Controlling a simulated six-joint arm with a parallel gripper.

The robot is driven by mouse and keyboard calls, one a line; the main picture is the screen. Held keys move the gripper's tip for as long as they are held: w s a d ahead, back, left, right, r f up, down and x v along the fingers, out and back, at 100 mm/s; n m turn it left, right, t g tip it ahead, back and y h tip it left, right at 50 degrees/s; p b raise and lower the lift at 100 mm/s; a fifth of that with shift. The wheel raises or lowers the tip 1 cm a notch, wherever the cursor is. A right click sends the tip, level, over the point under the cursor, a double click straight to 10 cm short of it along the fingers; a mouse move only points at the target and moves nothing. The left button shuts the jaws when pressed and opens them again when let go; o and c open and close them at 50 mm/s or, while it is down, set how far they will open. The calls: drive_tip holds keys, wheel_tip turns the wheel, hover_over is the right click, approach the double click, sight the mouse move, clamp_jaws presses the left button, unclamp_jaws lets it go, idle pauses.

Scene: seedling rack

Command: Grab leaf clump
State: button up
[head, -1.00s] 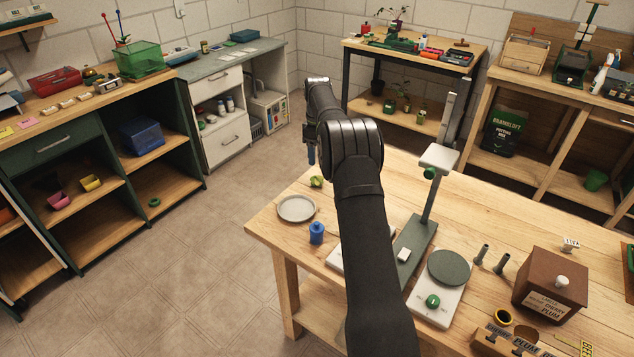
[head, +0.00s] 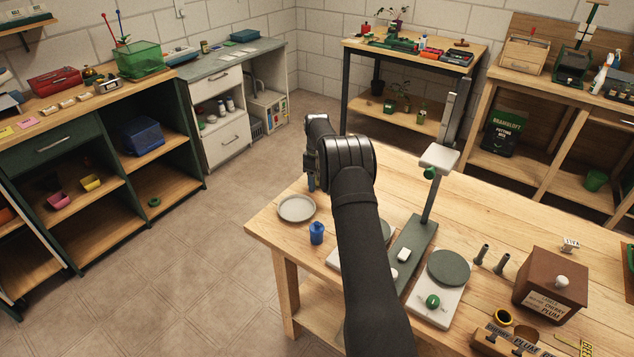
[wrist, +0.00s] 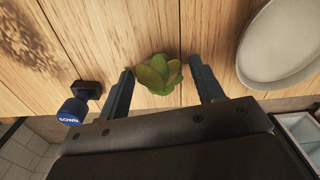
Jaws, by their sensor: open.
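A green leaf clump (wrist: 158,73) lies on the wooden table in the wrist view, between the two fingers of my gripper (wrist: 161,76). The fingers are open, with a gap on each side of the clump. How far above the table the fingertips are is hard to tell. In the head view my gripper (head: 311,182) points down over the table's far left part, and the clump is hidden behind it.
A pale round plate (wrist: 285,45) lies to the right of the clump in the wrist view, and near the table edge in the head view (head: 297,208). A blue-topped item marked SOWN (wrist: 72,112) stands at left. A blue bottle (head: 317,233) stands near the plate.

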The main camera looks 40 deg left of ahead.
drive_tip(key=c, duration=1.1)
drive_tip(key=shift+o, duration=0.2)
drive_tip(key=shift+r, duration=0.1)
